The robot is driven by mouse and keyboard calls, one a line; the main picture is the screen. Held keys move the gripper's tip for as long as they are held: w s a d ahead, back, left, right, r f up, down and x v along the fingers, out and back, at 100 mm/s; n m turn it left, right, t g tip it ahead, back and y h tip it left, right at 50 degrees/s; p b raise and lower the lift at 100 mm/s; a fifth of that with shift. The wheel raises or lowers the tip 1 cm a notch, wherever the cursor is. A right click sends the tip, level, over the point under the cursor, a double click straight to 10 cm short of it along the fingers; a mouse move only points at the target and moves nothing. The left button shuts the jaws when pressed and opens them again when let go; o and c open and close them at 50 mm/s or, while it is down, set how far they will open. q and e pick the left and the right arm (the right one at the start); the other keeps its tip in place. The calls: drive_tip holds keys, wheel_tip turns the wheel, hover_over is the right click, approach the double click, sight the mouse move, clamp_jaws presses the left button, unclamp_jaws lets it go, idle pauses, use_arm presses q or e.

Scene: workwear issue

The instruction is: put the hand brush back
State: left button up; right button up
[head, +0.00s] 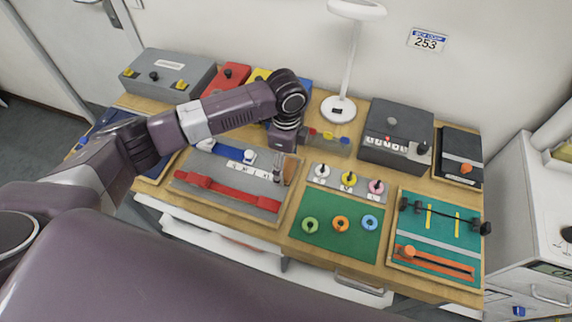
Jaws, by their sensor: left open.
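My left arm reaches across the bench from the left, and my left gripper (277,176) points down over the right end of a grey board. It is open. A small brown and tan object that looks like the hand brush (291,166) is just right of the fingers. The arm and gripper partly cover this spot, so I cannot tell whether they touch. The grey board (226,178) also carries a blue-handled item (222,151), white letter labels and a red bar (228,194). My right gripper is not in view.
A green board (338,243) with coloured rings and a teal board (440,232) with an orange slide lie to the right. Behind stand a lamp (338,108), a dark control box (396,135) and a grey case (168,75). Drawers are below the bench front.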

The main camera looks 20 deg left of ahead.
sight(286, 167)
use_arm(q)
wheel_tip(286, 167, up, 11)
drive_tip(key=b, duration=0.2)
drive_tip(key=shift+r+b, duration=0.15)
drive_tip(key=shift+b, duration=0.25)
